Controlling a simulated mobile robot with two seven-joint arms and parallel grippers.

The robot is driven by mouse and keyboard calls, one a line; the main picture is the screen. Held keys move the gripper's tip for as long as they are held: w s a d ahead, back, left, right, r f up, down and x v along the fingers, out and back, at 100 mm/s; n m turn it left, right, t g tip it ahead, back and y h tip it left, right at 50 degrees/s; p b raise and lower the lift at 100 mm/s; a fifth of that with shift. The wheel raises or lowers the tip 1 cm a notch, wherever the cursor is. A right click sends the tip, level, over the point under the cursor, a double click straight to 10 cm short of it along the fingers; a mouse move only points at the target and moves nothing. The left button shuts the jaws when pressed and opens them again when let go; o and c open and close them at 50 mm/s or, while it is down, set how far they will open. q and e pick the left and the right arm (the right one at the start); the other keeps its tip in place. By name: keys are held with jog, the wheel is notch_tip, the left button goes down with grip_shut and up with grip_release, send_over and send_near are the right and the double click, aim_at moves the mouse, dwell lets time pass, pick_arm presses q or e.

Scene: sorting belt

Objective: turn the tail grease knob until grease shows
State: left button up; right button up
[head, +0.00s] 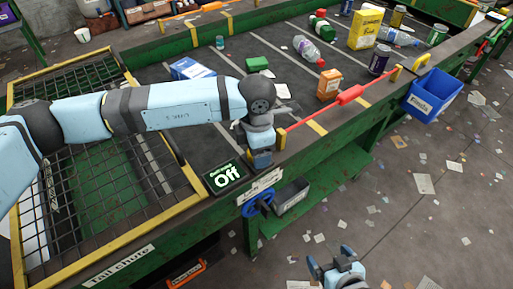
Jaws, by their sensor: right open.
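A blue round knob (257,203) is on the green side of the belt frame, under a small white label (260,185) that is too small to read for certain. It appears to be the grease knob. No grease can be made out around it. My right gripper (336,265) is at the bottom edge, open and empty, below and to the right of the knob and apart from it. My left gripper (262,158) is over the belt's near rail, above the knob; its fingers are not clear.
A red pull cord (350,95) runs along the rail. Bottles, boxes and cans lie on the belt (285,40). A blue bin (434,94) hangs at right. Paper scraps litter the floor.

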pick_arm(q)
jog(key=shift+o, duration=0.2)
notch_tip(320, 180, up, 14)
jog(key=b, duration=0.1)
dwell(0.4)
dwell(0.4)
